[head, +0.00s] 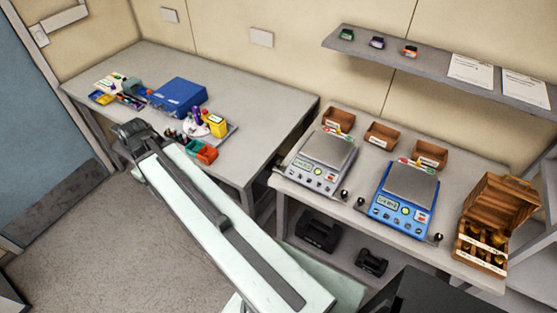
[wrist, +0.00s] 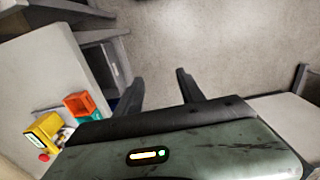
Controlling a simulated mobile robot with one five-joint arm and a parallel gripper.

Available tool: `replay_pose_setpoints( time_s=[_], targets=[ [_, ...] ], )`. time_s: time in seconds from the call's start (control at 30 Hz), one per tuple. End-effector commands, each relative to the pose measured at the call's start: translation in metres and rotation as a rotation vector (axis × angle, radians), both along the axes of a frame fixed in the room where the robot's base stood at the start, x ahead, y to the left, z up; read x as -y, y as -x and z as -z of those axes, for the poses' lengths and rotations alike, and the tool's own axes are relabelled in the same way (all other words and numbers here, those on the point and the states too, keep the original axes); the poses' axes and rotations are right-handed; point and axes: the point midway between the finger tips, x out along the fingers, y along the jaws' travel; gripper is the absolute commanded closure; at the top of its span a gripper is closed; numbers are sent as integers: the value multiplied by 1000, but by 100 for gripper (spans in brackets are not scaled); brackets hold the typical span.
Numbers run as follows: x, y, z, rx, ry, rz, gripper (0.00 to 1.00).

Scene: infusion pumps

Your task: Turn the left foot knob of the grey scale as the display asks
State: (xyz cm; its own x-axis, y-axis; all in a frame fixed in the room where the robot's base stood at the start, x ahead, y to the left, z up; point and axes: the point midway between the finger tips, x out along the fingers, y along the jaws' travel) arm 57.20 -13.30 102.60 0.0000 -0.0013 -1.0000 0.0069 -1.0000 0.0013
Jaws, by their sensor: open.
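The grey scale (head: 312,171) stands on the right-hand table in the head view, to the left of a blue scale. Its display is too small to read. Its left foot knob (head: 278,166) is a small dark shape at the scale's left side. A round black knob (head: 344,195) shows at its right front. In the wrist view my gripper (wrist: 158,84) is open and empty, its two dark fingers apart above the floor. The grey scale does not show there. In the head view I cannot make out the fingers clearly.
The blue scale (head: 405,198), brown bins (head: 382,134) and an open wooden case (head: 495,225) share the table. My arm lies over the left table's front edge, near orange and green bins (head: 200,152). A shelf (head: 430,72) hangs above. Dark weights (head: 318,230) sit below.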

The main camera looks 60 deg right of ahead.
Motion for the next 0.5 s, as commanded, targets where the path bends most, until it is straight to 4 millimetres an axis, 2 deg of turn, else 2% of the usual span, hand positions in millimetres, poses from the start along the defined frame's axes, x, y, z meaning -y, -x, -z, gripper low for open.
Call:
replay_pose_setpoints(
  time_s=[0.03, 0.13, 0.2, 0.3, 0.33, 0.4, 0.5],
  targets=[
    [56, 9, 4, 0, 0, 22, 54],
    [150, 43, 8, 0, 0, 24, 54],
    [209, 76, 11, 0, 0, 25, 54],
    [278, 127, 14, 0, -1, 23, 54],
    [295, 141, 14, 0, -1, 23, 54],
    [325, 172, 16, 0, -1, 20, 54],
    [350, 202, 16, 0, -1, 17, 54]
  ],
)
